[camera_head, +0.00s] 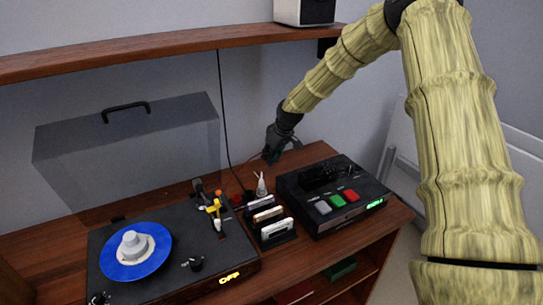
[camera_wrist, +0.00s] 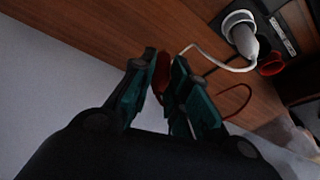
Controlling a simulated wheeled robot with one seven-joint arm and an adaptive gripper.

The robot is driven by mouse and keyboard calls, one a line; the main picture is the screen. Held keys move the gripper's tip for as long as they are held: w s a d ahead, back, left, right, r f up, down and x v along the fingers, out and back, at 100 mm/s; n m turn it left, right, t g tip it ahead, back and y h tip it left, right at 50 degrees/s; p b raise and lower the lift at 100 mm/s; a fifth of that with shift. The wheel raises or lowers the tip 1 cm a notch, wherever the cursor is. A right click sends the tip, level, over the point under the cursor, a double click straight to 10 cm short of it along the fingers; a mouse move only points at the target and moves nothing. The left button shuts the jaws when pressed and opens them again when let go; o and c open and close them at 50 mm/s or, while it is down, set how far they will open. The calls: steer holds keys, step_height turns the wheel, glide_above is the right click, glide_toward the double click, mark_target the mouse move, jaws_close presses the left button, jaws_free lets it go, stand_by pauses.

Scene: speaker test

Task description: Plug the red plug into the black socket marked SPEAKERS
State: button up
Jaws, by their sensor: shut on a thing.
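My gripper (camera_head: 281,148) is at the back of the wooden table, near the wall, behind the black cassette deck. In the wrist view my gripper (camera_wrist: 165,62) has its teal fingers shut on the red plug (camera_wrist: 162,74). A thin red cable (camera_wrist: 240,97) curves away to the right. A black socket block (camera_wrist: 285,38) with small pale marks lies at the upper right, apart from the plug. A white plug (camera_wrist: 241,34) is in or at the block, and a red ring-shaped part (camera_wrist: 270,66) lies beside it. I cannot read a SPEAKERS marking.
The cassette deck (camera_head: 337,193) stands right of a small cassette rack (camera_head: 270,226). A turntable (camera_head: 165,258) with a blue disc is on the left, its clear lid (camera_head: 130,150) behind. A wooden shelf (camera_head: 150,52) runs above. A black cable (camera_head: 221,110) hangs down the wall.

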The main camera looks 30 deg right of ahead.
steer(key=s+a+r+n+g+y+p, duration=0.1)
steer(key=s+a+r+n+y+p, duration=0.15)
steer(key=s+a+n+p, duration=0.65)
steer(key=shift+w+a+f+m+h, duration=0.1)
steer(key=shift+w+a+f+m, duration=0.2)
steer(key=shift+a+f+m, duration=0.25)
steer(key=shift+w+a+f+m+h, duration=0.15)
steer(key=shift+w+f+m, duration=0.25)
steer(key=shift+f, duration=0.4)
steer(key=shift+w+a+f+m, duration=0.25)
steer(key=shift+a+f+m, duration=0.2)
steer(key=shift+f+m, duration=0.15)
steer(key=shift+f+b, duration=0.95)
steer(key=shift+f, duration=0.5)
stand_by(1.1)
steer(key=o, duration=1.3)
steer(key=shift+r+p, duration=1.45)
steer(key=shift+r, duration=1.1)
